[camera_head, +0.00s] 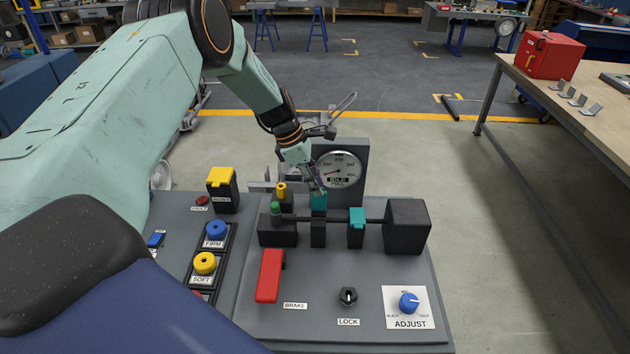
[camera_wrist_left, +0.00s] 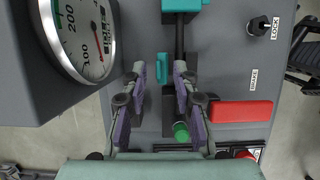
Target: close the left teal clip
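The left teal clip (camera_head: 319,202) sits on a dark block along a dark horizontal rod and seems to stand up behind the rod. In the wrist view this clip (camera_wrist_left: 162,68) lies beside the rod, between the tips of my left gripper (camera_wrist_left: 158,77). The fingers are apart with a gap to the clip on both sides. In the head view my left gripper (camera_head: 316,182) is right above and behind the clip, partly covering it. The right teal clip (camera_head: 356,217) lies across the rod on its own block. My right gripper is not in view.
A gauge (camera_head: 338,170) stands behind the clips. A green knob (camera_head: 276,208) and a yellow knob (camera_head: 281,190) are left of them. In front are a red brake lever (camera_head: 269,276), a lock switch (camera_head: 348,296) and a blue adjust dial (camera_head: 409,303). A dark block (camera_head: 407,226) ends the rod.

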